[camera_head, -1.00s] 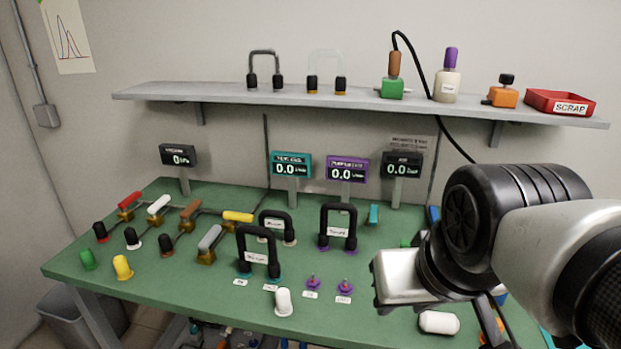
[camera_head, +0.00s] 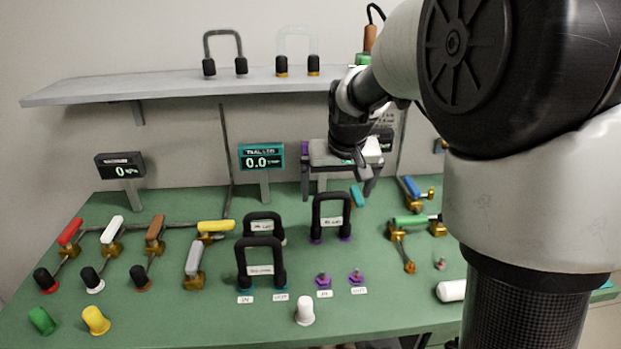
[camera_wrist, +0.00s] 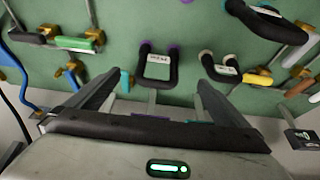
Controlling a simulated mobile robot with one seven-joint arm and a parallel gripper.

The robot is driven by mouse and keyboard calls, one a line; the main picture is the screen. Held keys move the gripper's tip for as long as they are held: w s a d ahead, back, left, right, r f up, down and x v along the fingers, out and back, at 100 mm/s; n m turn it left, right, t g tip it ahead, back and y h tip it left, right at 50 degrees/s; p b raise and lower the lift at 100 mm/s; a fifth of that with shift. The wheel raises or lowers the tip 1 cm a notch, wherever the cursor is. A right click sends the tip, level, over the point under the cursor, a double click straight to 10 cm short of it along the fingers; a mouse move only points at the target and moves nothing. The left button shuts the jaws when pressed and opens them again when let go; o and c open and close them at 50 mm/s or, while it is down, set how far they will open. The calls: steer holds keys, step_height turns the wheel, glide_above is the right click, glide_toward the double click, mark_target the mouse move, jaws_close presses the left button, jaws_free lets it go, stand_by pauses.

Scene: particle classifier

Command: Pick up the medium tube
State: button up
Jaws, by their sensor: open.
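Three black U-shaped tubes with white labels stand on the green table; the labels are too small to read surely, so I cannot tell which is the medium one. One tube (camera_head: 331,197) has purple fittings, one (camera_head: 260,255) stands front left on teal fittings, and one (camera_head: 262,217) stands behind that on whitish fittings. My gripper (camera_head: 338,190) is open and empty above the table's rear, behind the purple-fitted tube. In the wrist view, that tube (camera_wrist: 156,80) appears between my spread fingers (camera_wrist: 158,86), apart from them.
Displays (camera_head: 262,160) stand along the table's back. A shelf (camera_head: 170,82) holds two more U-tubes (camera_head: 222,34) (camera_head: 297,40) above. Valves with coloured handles (camera_head: 213,227) flank the tubes. A white cap (camera_head: 305,310) stands in front. My arm hides the right side.

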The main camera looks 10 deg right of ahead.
mark_target(333, 195)
steer(key=b+x, duration=0.2)
steer(key=x, duration=1)
steer(key=shift+s+f, duration=0.1)
steer(key=x, duration=0.1)
steer(key=b+x, duration=0.2)
steer(key=x, duration=0.1)
steer(key=shift+s+d+f, duration=0.2)
steer(key=shift+s+f, duration=0.05)
steer(key=shift+s, duration=0.1)
steer(key=shift+w+f, duration=0.25)
steer(key=shift+f, duration=0.1)
steer(key=shift+c, duration=0.4)
steer(key=c, duration=0.9)
step_height(333, 195, up, 10)
steer(key=p, duration=0.2)
steer(key=shift+r+p, duration=0.1)
steer(key=shift+p, duration=0.2)
